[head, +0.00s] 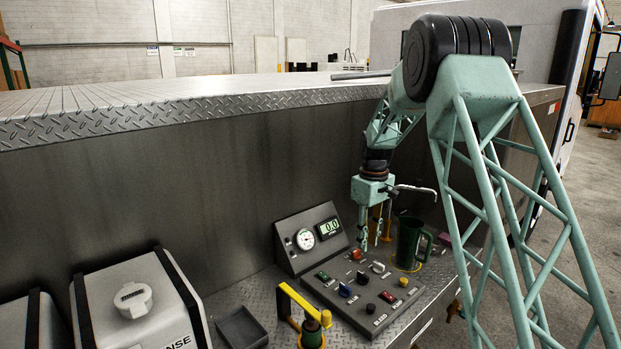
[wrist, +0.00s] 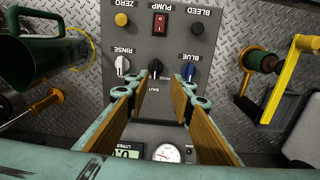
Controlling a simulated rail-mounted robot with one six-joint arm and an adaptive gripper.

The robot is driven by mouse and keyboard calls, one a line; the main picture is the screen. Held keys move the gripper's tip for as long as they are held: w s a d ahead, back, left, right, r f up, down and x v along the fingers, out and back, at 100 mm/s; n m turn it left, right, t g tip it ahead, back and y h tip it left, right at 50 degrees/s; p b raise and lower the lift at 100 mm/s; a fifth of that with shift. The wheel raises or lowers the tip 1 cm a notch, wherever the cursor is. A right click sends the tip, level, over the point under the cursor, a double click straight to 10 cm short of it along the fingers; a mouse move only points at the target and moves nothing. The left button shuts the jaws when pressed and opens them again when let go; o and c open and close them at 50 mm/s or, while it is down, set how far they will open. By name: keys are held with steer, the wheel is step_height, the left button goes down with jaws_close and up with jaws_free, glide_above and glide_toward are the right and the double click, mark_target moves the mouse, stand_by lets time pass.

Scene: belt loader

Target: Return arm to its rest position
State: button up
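My gripper (head: 372,244) points down over the control panel (head: 350,320) in the head view, on the end of my green lattice arm, which is bent downward. In the wrist view my gripper (wrist: 165,82) shows two wood-padded fingers standing apart, with nothing held between them. A black selector knob (wrist: 160,65) shows in line with the gap between the fingertips. A blue knob (wrist: 188,71) and a white knob (wrist: 123,65) flank it. I cannot tell whether the fingers touch the panel.
A green jug (head: 408,243) stands just right of my gripper. A gauge box with a dial (head: 305,239) and display (head: 329,228) stands behind the panel. A yellow lever (head: 290,300) is left of the panel. White containers (head: 135,300) stand further left. The tall metal bed (head: 200,180) rises behind.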

steer(key=s+r+m+t+b, duration=0.1)
steer(key=s+r+m+b, duration=0.1)
steer(key=s+r, duration=1.05)
steer(key=s+r+m+t+b, duration=0.1)
steer(key=s+r+m+b, duration=0.15)
steer(key=s+r, duration=1)
steer(key=s+f+m+t+b, duration=0.1)
steer(key=s+f, duration=0.3)
steer(key=s, duration=1.6)
steer(key=s+f+m+b, duration=0.2)
steer(key=s+f+b, duration=0.2)
steer(key=s, duration=1.5)
steer(key=shift+s+f+t, duration=0.3)
steer(key=shift+s+t, duration=0.05)
steer(key=shift+t, duration=0.05)
